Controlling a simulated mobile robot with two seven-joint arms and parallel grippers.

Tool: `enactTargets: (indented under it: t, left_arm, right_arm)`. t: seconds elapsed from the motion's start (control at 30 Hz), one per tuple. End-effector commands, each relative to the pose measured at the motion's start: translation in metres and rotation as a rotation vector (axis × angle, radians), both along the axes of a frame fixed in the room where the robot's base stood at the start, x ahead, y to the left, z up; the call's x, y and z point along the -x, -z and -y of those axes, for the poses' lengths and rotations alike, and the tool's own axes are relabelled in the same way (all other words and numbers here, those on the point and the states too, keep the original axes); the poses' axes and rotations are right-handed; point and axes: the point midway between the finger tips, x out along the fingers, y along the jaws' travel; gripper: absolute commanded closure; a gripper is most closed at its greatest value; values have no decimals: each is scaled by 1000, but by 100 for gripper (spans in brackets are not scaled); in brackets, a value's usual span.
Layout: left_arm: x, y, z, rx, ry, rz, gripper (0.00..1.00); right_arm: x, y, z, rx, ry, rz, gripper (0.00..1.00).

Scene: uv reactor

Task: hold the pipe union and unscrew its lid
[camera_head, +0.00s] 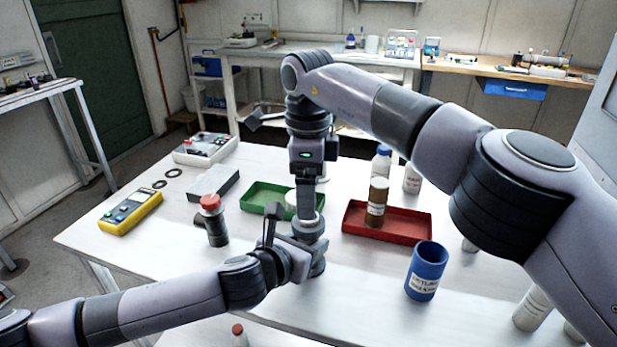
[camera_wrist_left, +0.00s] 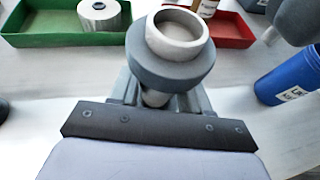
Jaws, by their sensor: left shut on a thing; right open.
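The pipe union (camera_wrist_left: 168,72) is a grey collar with a pale ring on top, its round opening facing up in the left wrist view. My left gripper (camera_wrist_left: 160,97) is shut on its lower part. In the head view the union (camera_head: 311,231) is partly hidden by the grippers, and my left gripper (camera_head: 300,250) reaches it from the left. My right gripper (camera_head: 307,212) points straight down just above the union and is open. I cannot tell whether its fingers touch the union. No separate lid can be made out.
A green tray (camera_head: 252,207) with a white roll stands behind. A red tray (camera_head: 412,224) with a brown bottle (camera_head: 377,200) is behind right. The table's left front is mostly clear.

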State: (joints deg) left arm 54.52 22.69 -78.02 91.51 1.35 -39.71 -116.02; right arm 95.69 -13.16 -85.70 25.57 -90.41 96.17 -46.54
Motion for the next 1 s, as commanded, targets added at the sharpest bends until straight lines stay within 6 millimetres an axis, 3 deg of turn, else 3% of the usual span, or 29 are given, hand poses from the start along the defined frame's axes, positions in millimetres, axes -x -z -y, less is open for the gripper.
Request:
enactTargets:
  t: [1.0]
  left_arm:
    - [0, 0, 0, -1, -1, -1, 100]
  right_arm:
    - [0, -13, 0, -4, 1703, -2, 15]
